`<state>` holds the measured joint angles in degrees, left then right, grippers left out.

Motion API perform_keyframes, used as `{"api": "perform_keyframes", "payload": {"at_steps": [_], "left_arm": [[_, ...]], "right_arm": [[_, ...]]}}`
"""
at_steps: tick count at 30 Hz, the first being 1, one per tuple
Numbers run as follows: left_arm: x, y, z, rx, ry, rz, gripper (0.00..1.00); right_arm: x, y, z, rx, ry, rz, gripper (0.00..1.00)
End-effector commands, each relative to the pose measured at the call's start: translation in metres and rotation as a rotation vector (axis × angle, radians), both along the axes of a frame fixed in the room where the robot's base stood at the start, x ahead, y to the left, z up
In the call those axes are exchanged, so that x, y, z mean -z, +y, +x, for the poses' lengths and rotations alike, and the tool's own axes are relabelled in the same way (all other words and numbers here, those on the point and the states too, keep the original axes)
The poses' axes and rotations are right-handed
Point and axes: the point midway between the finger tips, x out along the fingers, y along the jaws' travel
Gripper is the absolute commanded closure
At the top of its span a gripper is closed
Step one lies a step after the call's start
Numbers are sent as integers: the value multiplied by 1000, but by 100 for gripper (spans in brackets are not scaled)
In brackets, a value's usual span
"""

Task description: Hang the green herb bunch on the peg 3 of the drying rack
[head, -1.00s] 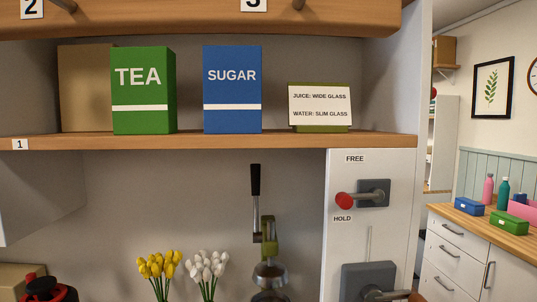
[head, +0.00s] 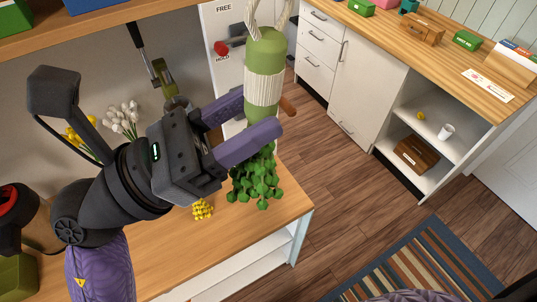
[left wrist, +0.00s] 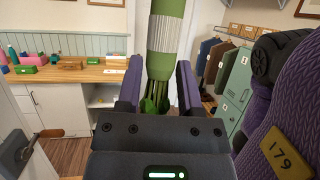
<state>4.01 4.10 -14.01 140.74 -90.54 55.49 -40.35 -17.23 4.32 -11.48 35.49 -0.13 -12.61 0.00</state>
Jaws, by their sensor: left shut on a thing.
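The green herb bunch (head: 265,52) has a thick green stem with a pale wrapped band, a pale cord loop at its top and dark green leaves (head: 256,183) at its lower end. My left gripper (head: 260,110) is shut on it just below the band. The bunch hangs nearly upright, leaves down, in front of the counter's right end. In the left wrist view the bunch (left wrist: 165,45) stands between the two purple fingers (left wrist: 160,85), its top cut off. The drying rack and peg 3 are not visible now. My right gripper is not in view.
A wooden counter (head: 255,232) lies below, with a small yellow bunch (head: 203,209) on it. A shelf edge (head: 90,22) runs above. Floor (head: 335,180) is open to the right.

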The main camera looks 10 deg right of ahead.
Motion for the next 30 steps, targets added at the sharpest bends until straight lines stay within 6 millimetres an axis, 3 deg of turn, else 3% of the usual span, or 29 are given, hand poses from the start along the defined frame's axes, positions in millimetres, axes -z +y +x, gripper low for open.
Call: {"api": "perform_keyframes", "payload": {"at_steps": [1,5,17,30], "left_arm": [[-21,7,0,-25,0,-40,100],[-35,19,1,-62,-3,-91,100],[-35,22,1,-74,8,-94,100],[-28,34,39,-75,7,-94,100]], "right_arm": [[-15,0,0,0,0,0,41],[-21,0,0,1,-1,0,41],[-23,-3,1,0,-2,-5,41],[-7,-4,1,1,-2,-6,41]]}}
